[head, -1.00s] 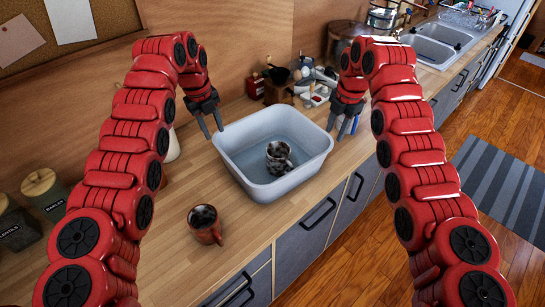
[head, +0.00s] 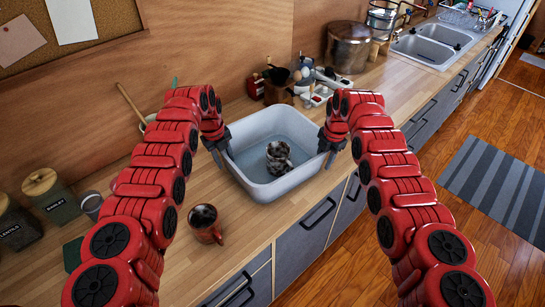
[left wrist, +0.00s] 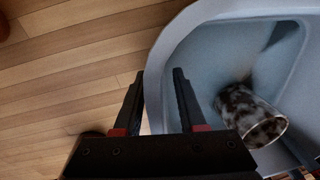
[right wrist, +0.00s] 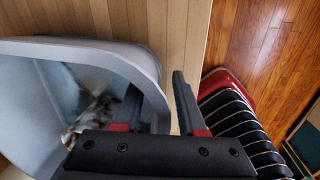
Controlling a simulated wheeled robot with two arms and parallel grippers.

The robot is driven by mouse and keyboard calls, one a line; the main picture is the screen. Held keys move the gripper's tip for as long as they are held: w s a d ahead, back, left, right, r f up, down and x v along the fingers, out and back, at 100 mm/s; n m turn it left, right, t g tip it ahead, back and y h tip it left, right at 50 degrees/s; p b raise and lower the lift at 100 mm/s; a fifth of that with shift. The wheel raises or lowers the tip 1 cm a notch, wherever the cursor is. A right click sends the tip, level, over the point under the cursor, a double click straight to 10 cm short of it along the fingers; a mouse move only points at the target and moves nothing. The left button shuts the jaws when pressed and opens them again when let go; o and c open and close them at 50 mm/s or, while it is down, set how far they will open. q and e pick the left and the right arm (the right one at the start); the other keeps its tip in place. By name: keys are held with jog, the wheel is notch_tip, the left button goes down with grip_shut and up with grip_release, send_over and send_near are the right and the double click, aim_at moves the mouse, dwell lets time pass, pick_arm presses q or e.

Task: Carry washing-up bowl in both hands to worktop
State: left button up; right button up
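The grey washing-up bowl (head: 262,188) stands on the wooden worktop, with a dark mottled mug (head: 279,157) inside it. The mug also shows in the left wrist view (left wrist: 252,115). My left gripper (head: 222,152) is at the bowl's left rim. In the left wrist view its open fingers (left wrist: 158,100) stand either side of the bowl wall (left wrist: 158,62). My right gripper (head: 329,150) is at the bowl's right rim. In the right wrist view its open fingers (right wrist: 158,105) straddle the bowl wall (right wrist: 148,65), with a gap on the outer side.
A red-brown mug (head: 205,224) stands on the worktop in front of the bowl's left side. Jars (head: 48,193) stand at far left. A large pot (head: 350,48) and small items are behind the bowl. The sink (head: 432,45) is at back right.

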pick_arm(q)
jog(key=shift+r, duration=0.1)
grip_shut()
pick_arm(e)
grip_shut()
jog(key=shift+r, duration=0.1)
dwell(1.0)
